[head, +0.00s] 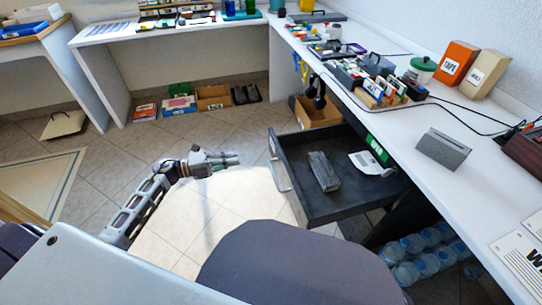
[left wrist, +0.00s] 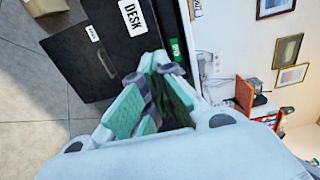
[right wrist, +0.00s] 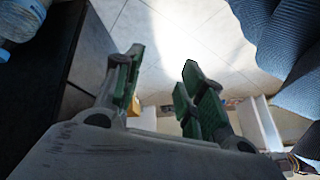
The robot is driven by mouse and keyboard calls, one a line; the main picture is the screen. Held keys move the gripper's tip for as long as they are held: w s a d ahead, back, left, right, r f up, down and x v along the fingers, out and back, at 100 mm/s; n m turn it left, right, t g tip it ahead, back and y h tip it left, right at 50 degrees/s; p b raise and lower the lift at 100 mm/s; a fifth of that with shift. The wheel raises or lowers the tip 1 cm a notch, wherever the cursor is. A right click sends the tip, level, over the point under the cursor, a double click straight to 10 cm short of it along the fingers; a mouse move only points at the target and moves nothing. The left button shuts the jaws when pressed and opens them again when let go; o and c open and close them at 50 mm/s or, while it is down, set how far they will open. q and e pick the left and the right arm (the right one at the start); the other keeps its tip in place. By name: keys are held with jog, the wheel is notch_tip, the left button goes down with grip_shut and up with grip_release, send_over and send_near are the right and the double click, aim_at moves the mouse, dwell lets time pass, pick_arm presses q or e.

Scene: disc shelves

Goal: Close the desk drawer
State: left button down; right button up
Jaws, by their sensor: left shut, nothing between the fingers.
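The desk drawer (head: 310,212) is dark and pulled out from under the white desk (head: 390,150). A grey block (head: 323,171) and a white paper (head: 372,162) lie in it. Its front has a light handle (head: 278,174).
A dark chair seat (head: 290,265) stands in front of the drawer. Several water bottles (head: 425,262) sit under the desk. A cardboard box (head: 315,112) stands behind the drawer. Tiled floor (head: 215,215) is free around my left gripper.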

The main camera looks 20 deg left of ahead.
pick_arm(q)
jog(key=shift+d, duration=0.1)
dwell(0.3)
jog(key=b, duration=0.4)
send_near(277, 149)
jog(key=x, duration=0.5)
jog(key=shift+s+d, duration=0.1)
jog(key=shift+d, duration=0.05)
jog(key=shift+x, duration=1)
pick_arm(e)
jog(key=shift+t+y, duration=0.3)
jog(key=shift+t, duration=0.1)
jog(key=shift+w+a+f, duration=0.1)
jog(key=shift+a+f, duration=0.05)
jog(key=shift+f, duration=0.75)
jog(key=shift+w+a+f, duration=0.1)
jog(key=shift+a+f, duration=0.1)
jog(key=shift+f, duration=0.7)
jog(key=shift+w+a+f, duration=0.1)
jog(key=shift+a+f, duration=0.05)
jog(key=shift+f, duration=0.75)
pick_arm(q)
jog(key=shift+r, duration=0.1)
